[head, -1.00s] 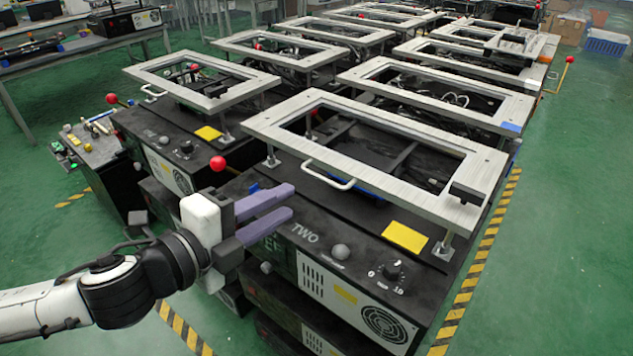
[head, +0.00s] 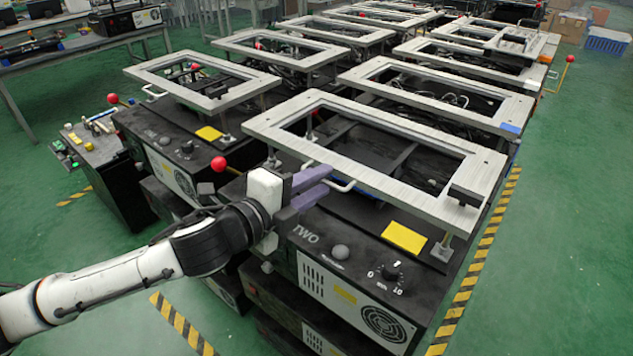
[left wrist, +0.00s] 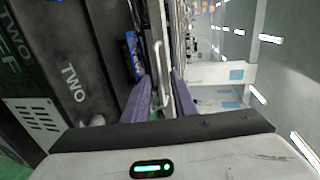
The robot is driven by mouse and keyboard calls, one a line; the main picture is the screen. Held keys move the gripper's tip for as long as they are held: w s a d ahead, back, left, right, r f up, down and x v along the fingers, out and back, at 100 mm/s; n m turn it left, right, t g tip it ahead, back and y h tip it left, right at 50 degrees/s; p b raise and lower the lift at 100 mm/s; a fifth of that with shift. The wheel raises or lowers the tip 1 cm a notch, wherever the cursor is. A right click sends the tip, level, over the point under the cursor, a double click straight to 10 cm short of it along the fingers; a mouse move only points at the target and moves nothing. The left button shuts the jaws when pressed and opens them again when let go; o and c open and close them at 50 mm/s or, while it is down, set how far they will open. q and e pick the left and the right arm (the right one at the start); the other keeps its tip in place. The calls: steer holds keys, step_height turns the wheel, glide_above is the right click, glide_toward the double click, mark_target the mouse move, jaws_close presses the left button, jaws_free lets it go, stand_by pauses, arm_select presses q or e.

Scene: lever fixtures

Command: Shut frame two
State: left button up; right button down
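Frame two is the silver rectangular frame (head: 400,138) raised on posts above the black box labelled TWO (head: 330,235). A white bar handle (head: 347,187) sticks out from its front edge, and it also shows in the left wrist view (left wrist: 176,75). My left gripper (head: 328,183) is at the left end of this handle, its purple fingers apart. In the left wrist view the fingers (left wrist: 162,95) stand on either side of the handle, with visible gaps. The head view hides part of the handle behind the fingers. My right gripper is not in view.
A red ball-topped lever (head: 219,164) stands left of my left gripper. A neighbouring raised frame (head: 200,82) is at the left, with several more behind. A yellow label (head: 404,237) and a knob (head: 390,270) are on the box top.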

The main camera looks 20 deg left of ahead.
arm_select(q)
steer(key=shift+c, duration=0.5)
jaws_close()
stand_by(0.8)
